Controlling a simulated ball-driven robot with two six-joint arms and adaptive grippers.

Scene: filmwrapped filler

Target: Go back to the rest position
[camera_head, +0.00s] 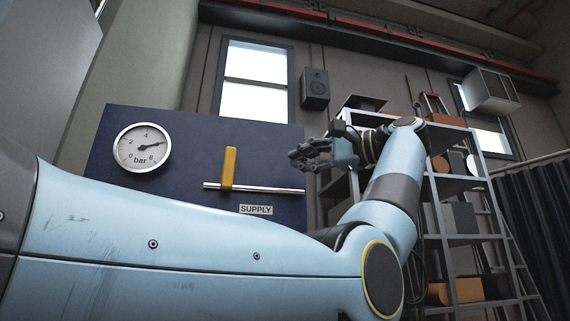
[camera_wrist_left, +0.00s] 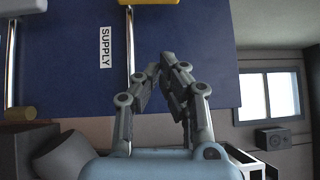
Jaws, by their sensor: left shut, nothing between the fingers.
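My left gripper (camera_head: 297,156) is shut and empty in the head view, raised to the right of the dark blue panel (camera_head: 120,190). In the left wrist view my left gripper (camera_wrist_left: 162,66) has its fingertips together in front of the panel (camera_wrist_left: 185,75). The yellow lever (camera_head: 230,168) stands upright, across the horizontal metal pipe (camera_head: 270,189), clear of the gripper in the head view. A round gauge (camera_head: 142,148) marked bar and a SUPPLY label (camera_head: 256,210) are on the panel. My right gripper is not in view.
A metal shelf rack (camera_head: 455,184) with boxes stands right of and behind my left arm. A speaker (camera_head: 315,88) hangs on the wall near a bright window (camera_head: 254,78). A dark curtain (camera_head: 540,220) hangs at the far right.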

